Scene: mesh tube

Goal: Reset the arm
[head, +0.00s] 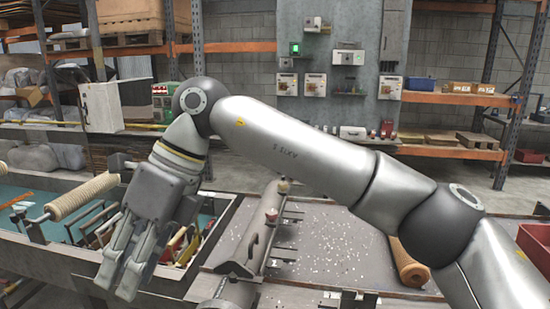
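My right arm (290,135) comes in from the right and reaches across the view to the left. My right gripper (115,283) hangs down at the lower left, its fingers pointing down over the front edge of the teal-lined bin (15,245). Its two fingers run side by side with a narrow gap. I see nothing held between them, but the angle does not show clearly how far they are open. My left arm and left gripper are not in view.
A tan mesh roll (83,196) sits on a holder at the bin's left. Another tan roll (408,262) lies right of the speckled grey table (330,250), partly behind my arm. A metal bar with handles (258,232) stands between bin and table. A red bin (537,243) is far right.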

